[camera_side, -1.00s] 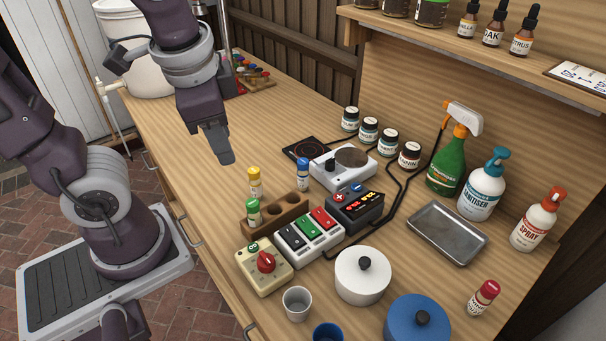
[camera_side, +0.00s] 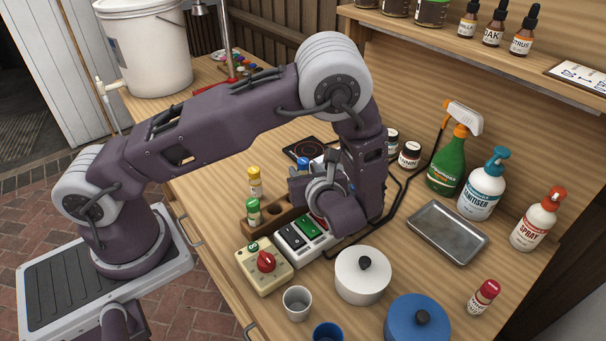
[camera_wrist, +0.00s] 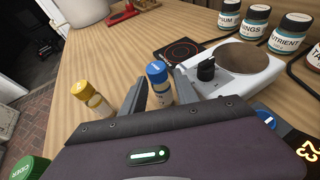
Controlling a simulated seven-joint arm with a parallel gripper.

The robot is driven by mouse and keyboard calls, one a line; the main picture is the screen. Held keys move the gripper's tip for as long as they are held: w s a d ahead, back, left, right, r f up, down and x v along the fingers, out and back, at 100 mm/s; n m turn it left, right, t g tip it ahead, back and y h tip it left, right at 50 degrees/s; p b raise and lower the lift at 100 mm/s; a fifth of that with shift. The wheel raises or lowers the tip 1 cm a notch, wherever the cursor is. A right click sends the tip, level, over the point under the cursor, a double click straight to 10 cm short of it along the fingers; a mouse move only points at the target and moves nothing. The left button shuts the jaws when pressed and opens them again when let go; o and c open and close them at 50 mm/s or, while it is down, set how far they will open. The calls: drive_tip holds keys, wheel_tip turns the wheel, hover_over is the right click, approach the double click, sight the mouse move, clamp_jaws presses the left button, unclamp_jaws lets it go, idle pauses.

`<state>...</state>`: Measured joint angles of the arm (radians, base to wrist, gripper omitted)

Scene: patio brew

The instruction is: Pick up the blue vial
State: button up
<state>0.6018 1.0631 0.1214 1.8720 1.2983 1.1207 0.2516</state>
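The blue vial, a small clear bottle with a blue cap and a pale label, stands upright in the wrist view (camera_wrist: 160,88), between my gripper's (camera_wrist: 162,76) two fingers. The fingers are spread, one on each side of it; the right finger looks very close, and I cannot tell whether it touches. In the side view only its blue cap (camera_side: 303,162) shows clearly, above my gripper (camera_side: 298,187); its lower part is hidden by my gripper.
A switch box (camera_side: 300,238) and white pot (camera_side: 362,276) are in front.

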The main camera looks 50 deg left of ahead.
drive_tip(key=shift+x, duration=0.8)
clamp_jaws()
drive_tip(key=shift+r, duration=0.15)
